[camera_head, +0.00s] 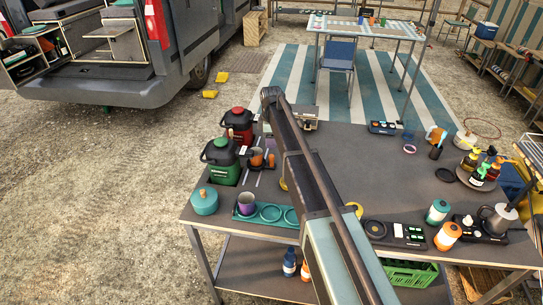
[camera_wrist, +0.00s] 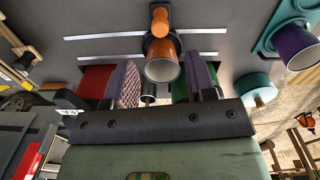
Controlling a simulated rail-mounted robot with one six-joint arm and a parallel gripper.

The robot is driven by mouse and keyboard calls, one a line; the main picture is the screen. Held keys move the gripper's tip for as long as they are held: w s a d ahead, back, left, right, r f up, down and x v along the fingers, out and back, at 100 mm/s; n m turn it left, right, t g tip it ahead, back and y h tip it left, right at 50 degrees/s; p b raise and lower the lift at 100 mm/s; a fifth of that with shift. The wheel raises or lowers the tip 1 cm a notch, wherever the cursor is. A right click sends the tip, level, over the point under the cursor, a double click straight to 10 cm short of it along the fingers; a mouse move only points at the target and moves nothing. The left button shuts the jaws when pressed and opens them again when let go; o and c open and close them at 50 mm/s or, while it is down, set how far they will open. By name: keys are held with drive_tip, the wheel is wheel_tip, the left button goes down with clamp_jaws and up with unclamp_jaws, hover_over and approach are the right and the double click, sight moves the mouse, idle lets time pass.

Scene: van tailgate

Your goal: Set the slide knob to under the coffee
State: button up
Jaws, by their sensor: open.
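In the wrist view an orange knob (camera_wrist: 160,20) joins an orange cup-shaped part (camera_wrist: 162,48), set between two pale rails (camera_wrist: 120,36). In the head view my arm hides the gripper.
A purple cup (camera_head: 247,202) stands on a teal tray (camera_head: 271,213) next to a teal pot (camera_head: 204,201). Bottles, a kettle (camera_head: 497,218) and a dark control panel (camera_head: 395,234) occupy the right of the table. The table's middle right (camera_head: 400,180) is mostly clear.

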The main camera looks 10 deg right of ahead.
sight(272, 156)
wheel_tip(272, 156, down, 11)
drive_tip(key=b, duration=1.1)
drive_tip(key=shift+w, duration=0.1)
drive_tip(key=shift+r, duration=0.1)
clamp_jaws()
